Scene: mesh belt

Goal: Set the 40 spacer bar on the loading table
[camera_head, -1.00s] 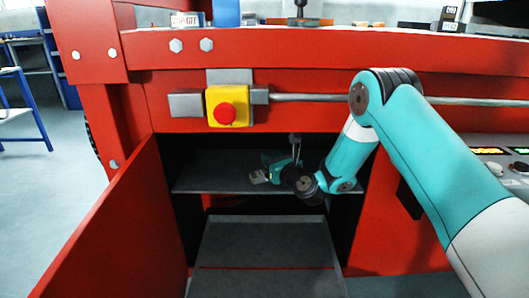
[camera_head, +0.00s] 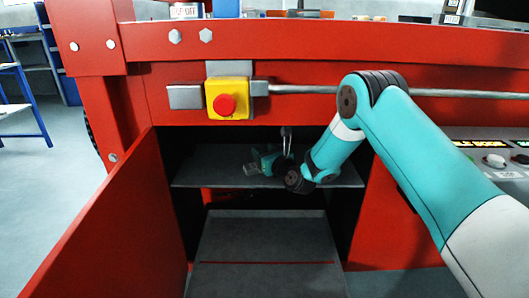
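My gripper (camera_head: 250,169) is inside the open cabinet of the red machine, just above the grey shelf (camera_head: 215,176). It points left, with my teal arm reaching in from the right. The fingers are small and dark here, and I cannot tell whether they are open or shut or hold anything. I cannot make out a spacer bar on the shelf; the inside is dark and my wrist hides part of it. No surface in view can be surely told as the loading table.
The red cabinet door (camera_head: 115,225) stands open at the left. A yellow box with a red button (camera_head: 227,105) and a long grey rail (camera_head: 400,93) are above the opening. A control panel (camera_head: 493,160) is at the right. A lower grey panel (camera_head: 265,238) lies below the shelf.

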